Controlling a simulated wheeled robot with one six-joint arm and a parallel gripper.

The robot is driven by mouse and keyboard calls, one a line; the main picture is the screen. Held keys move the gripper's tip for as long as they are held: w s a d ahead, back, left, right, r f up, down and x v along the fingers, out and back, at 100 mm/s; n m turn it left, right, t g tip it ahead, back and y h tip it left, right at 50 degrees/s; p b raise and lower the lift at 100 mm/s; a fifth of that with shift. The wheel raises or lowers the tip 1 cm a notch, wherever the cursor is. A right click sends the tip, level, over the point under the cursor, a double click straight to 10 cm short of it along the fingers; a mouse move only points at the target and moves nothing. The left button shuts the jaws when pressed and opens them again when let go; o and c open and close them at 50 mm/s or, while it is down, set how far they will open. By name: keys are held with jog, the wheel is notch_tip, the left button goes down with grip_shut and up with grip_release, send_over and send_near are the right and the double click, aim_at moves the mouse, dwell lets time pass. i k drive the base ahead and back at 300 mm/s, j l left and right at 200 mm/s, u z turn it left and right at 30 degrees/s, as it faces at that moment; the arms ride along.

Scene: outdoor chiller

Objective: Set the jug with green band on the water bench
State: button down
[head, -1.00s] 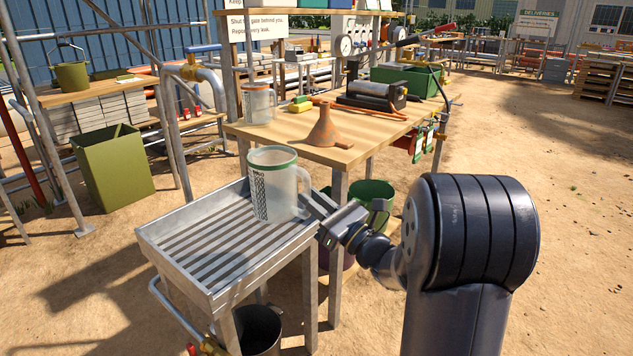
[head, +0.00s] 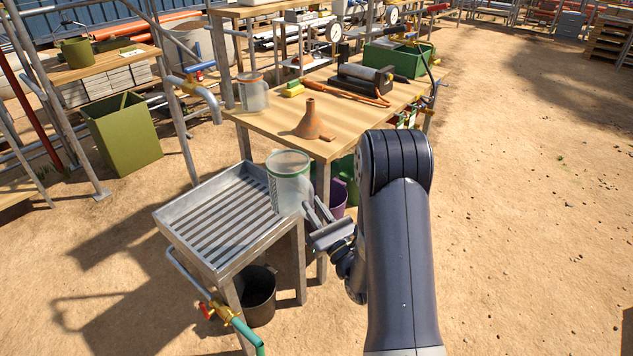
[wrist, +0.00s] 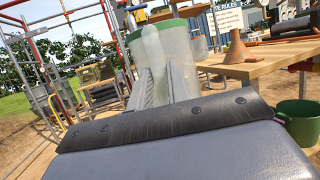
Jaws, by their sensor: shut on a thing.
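The jug with green band (head: 289,184) is a clear, upright jug with a green rim and dark markings on its side. My gripper (head: 311,210) is shut on it from the right. In the head view the jug overlaps the back right corner of a slatted metal draining stand (head: 182,238); whether its base touches is unclear. A wooden-topped bench (head: 345,140) stands behind. No readable label marks either as the water bench.
The wooden bench carries a jug with an orange rim (head: 253,93), an orange funnel (head: 311,120), a sponge (head: 293,90) and a roller device (head: 362,78). A dark bucket (head: 257,295) stands under the metal stand.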

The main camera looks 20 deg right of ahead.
aim_at(335, 109)
jog(key=i+l, duration=0.1)
jog(key=l, duration=0.3)
jog(key=i+l, duration=0.1)
jog(key=l, duration=0.35)
jog(key=i+l, duration=0.1)
jog(key=l, duration=0.3)
jog(key=i+l, duration=0.15)
jog(key=l, duration=0.2)
jog(key=i+l, duration=0.2)
jog(key=l, duration=0.15)
jog(key=i+l, duration=0.15)
jog(key=l, duration=0.2)
jog(key=i+l, duration=0.2)
jog(key=l, duration=0.15)
